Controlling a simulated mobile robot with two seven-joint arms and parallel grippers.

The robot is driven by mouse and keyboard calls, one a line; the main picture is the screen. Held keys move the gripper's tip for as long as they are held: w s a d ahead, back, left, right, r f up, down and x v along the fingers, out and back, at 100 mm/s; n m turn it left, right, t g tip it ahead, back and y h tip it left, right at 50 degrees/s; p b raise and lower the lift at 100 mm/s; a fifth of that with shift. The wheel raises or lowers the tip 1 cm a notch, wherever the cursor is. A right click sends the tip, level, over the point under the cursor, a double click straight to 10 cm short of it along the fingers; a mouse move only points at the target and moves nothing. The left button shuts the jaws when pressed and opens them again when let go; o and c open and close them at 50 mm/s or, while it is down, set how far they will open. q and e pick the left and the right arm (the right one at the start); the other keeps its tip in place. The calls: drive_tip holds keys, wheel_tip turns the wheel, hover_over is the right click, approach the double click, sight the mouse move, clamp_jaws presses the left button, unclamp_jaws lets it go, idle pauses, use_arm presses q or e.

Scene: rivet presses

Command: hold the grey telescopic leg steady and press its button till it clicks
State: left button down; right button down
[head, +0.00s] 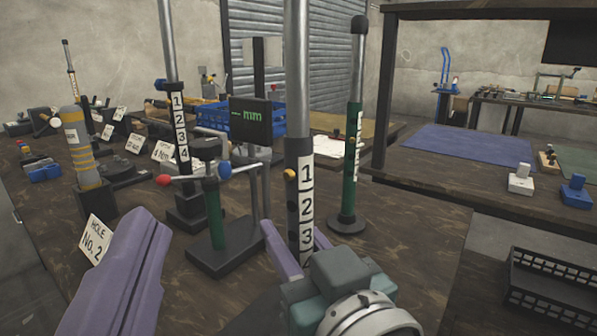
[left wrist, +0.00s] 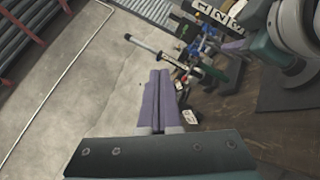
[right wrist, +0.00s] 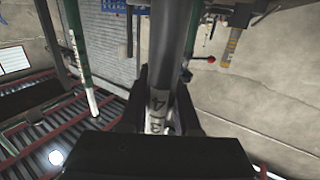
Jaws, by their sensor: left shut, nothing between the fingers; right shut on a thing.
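The grey telescopic leg (head: 298,125) stands upright at the centre of the head view, with a bright upper tube, a darker grey sleeve and a white 1-2-3 number strip. Its small yellow button (head: 290,174) faces left beside the 1. My right gripper (head: 296,236) is shut around the sleeve below the button. The right wrist view shows the leg (right wrist: 173,50) between the dark fingers (right wrist: 165,78). The leg's base is hidden behind my right gripper. My left gripper (head: 149,222) is shut and empty, left of the leg and apart from it; its closed fingers also show in the left wrist view (left wrist: 159,78).
A green stand with a red-tipped lever (head: 214,215) and a "mm" display (head: 257,118) stand left of the leg. A green leg (head: 352,150) is behind right. A "HOLE No. 2" card (head: 96,240) and a yellow-grey post (head: 78,150) stand at left. A black basket (head: 555,285) is at right.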

sight(290, 174)
use_arm(q)
drive_tip(key=w+d, duration=0.5)
drive_tip(key=w, duration=0.2)
drive_tip(key=shift+f, duration=0.15)
idle(0.4)
drive_tip(key=shift+w+d, duration=0.1)
drive_tip(key=shift+w, duration=0.05)
idle(1.8)
drive_tip(key=shift+w+d, duration=0.2)
drive_tip(key=shift+w, duration=0.05)
drive_tip(key=shift+w+d, duration=0.4)
drive_tip(key=shift+w, duration=0.3)
idle(1.3)
drive_tip(key=shift+s+a+r, duration=0.1)
drive_tip(key=shift+s+a, duration=0.15)
drive_tip(key=shift+s, duration=0.3)
drive_tip(key=shift+s+a+r, duration=0.1)
drive_tip(key=shift+s+a, duration=0.15)
drive_tip(key=shift+s, duration=0.25)
